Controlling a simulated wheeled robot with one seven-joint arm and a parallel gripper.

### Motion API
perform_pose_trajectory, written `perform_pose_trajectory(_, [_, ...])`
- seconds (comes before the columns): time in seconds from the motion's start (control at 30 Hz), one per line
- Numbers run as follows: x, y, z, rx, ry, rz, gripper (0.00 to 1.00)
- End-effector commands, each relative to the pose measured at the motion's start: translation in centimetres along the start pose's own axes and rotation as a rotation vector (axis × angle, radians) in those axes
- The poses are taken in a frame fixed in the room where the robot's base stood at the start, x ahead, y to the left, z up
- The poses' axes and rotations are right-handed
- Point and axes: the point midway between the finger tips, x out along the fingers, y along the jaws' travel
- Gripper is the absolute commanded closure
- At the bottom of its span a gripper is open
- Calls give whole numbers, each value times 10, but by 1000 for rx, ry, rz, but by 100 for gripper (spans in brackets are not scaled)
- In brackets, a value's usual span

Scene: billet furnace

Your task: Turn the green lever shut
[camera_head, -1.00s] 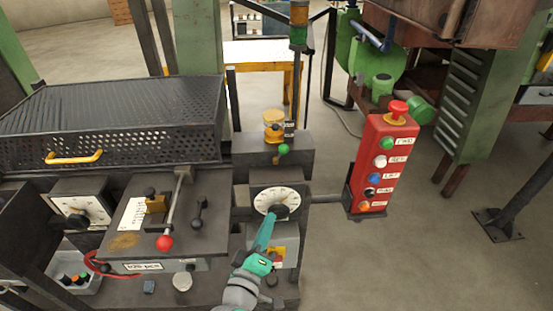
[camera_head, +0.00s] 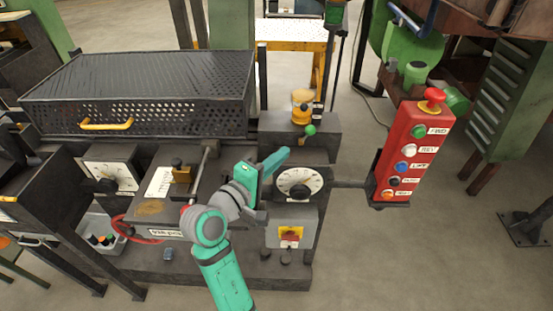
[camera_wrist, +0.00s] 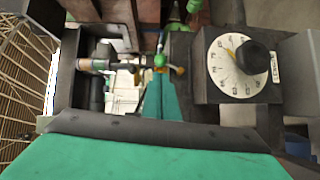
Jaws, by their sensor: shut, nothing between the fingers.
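The lever with a green ball knob (camera_head: 310,130) sticks out of a dark block below an amber-topped fitting (camera_head: 302,105), at the back of the machine. In the wrist view the green knob (camera_wrist: 160,61) shows just beyond my fingertips. My teal gripper (camera_head: 284,154) is shut and empty. Its tips are a little below and left of the knob in the head view, with a small gap seen between them. In the wrist view my gripper (camera_wrist: 160,85) points straight toward the knob. I cannot tell the exact depth gap.
A round white dial (camera_head: 299,183) with a black knob is right of my gripper. A red button box (camera_head: 414,150) stands further right. A perforated cover (camera_head: 140,95) with a yellow handle is at left. A red and yellow switch (camera_head: 290,236) sits below the dial.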

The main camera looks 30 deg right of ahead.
Motion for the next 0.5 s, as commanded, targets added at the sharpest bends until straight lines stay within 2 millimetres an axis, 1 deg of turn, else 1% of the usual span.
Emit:
perform_pose_trajectory(0.03, [11, 0, 2, 0, -4, -1, 100])
perform_pose_trajectory(0.3, [61, 0, 2, 1, -4, 0, 100])
perform_pose_trajectory(0.4, [76, 0, 1, 2, -3, -1, 100])
perform_pose_trajectory(0.5, [87, 0, 1, 1, -1, 0, 100])
